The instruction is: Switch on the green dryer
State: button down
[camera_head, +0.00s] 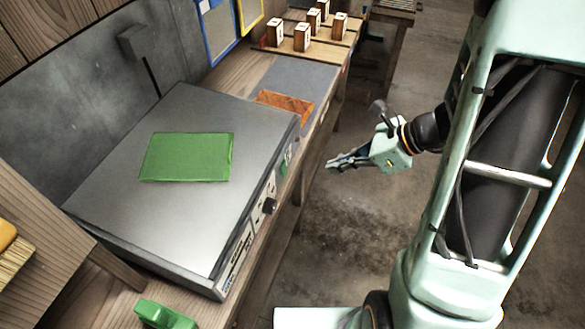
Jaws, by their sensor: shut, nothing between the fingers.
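The dryer is a grey metal box (120,221) on the wooden bench, with a green rectangle (187,157) on its top. Its front panel, facing right, carries a dark knob (269,206), a small green part (284,163) and small labels. The panel is seen at a steep angle, so its markings cannot be read. My gripper (332,164) is shut and empty. It is in the air to the right of the dryer's front panel, apart from it, with its fingers pointing left toward the panel.
An orange-brown block (285,104) lies behind the dryer. Several wooden blocks (303,37) stand on a wooden board farther back. A green object (163,315) is at the near bench edge, and a brush (12,257) is at left. Floor beside the bench is clear.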

aim_at(285, 174)
jog(key=a+r+x, duration=0.1)
jog(key=x, duration=1.1)
jog(key=shift+w+a+r, duration=0.25)
jog(key=shift+w+a, duration=0.1)
jog(key=shift+a, duration=0.1)
jog(key=shift+f+b, duration=0.1)
jog(key=shift+b, duration=0.35)
jog(key=b, duration=0.2)
jog(key=y+b, duration=0.1)
jog(key=b, duration=0.1)
jog(key=shift+w+a+f, duration=0.1)
jog(key=shift+a+f, duration=0.15)
jog(key=shift+f, duration=0.1)
jog(key=shift+a+r+t+y+b, duration=0.15)
jog(key=shift+a+t+y+b, duration=0.05)
jog(key=shift+t+y+b, duration=0.15)
